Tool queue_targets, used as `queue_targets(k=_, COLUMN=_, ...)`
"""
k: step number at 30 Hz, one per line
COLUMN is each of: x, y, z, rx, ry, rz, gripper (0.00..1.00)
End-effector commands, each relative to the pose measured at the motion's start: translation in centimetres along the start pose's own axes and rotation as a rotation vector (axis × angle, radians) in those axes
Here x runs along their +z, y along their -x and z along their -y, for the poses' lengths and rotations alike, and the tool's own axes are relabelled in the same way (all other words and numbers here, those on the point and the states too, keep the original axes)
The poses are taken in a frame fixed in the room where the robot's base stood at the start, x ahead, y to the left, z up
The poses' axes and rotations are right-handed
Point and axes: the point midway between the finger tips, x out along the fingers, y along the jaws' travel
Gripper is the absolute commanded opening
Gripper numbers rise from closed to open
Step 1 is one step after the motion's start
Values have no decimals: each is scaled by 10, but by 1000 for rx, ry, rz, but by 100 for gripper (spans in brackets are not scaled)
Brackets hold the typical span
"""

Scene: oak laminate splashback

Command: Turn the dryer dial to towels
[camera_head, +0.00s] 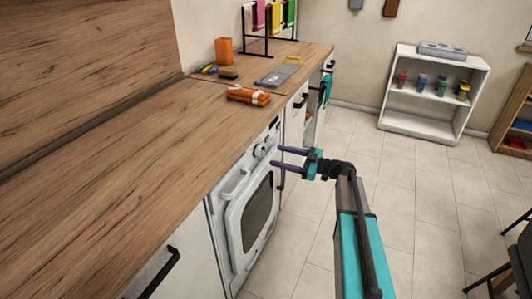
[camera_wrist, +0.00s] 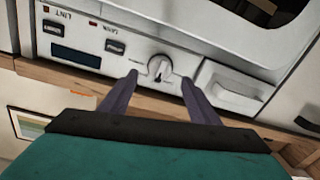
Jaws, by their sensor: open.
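The dryer (camera_head: 243,205) is a white machine under the wooden counter, with a dark door window. Its dial (camera_wrist: 160,67) is a round silver knob on the control panel, and it also shows in the head view (camera_head: 259,151). My gripper (camera_wrist: 158,80) is open, with its two purple fingers on either side of the dial in the wrist view. In the head view my gripper (camera_head: 277,156) reaches toward the panel from the right. I cannot tell whether the fingers touch the dial. The labels around the dial are too small to read.
A dark display (camera_wrist: 76,55) and buttons sit beside the dial, with a drawer handle (camera_wrist: 235,85) on its other side. The counter (camera_head: 150,140) overhangs close by and holds an orange bundle (camera_head: 248,96). The tiled floor (camera_head: 400,185) is open to the right.

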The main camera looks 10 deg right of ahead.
Motion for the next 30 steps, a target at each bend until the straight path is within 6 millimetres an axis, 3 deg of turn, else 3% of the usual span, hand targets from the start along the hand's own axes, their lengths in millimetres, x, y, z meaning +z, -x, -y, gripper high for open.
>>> queue_targets(k=12, x=0, y=-54, z=0, rx=0, ry=-1, rz=0, gripper=56)
queue_targets(k=26, x=0, y=-63, z=0, rx=1, ry=0, rz=0, gripper=56)
queue_targets(k=30, x=0, y=-63, z=0, rx=1, ry=0, rz=0, gripper=36)
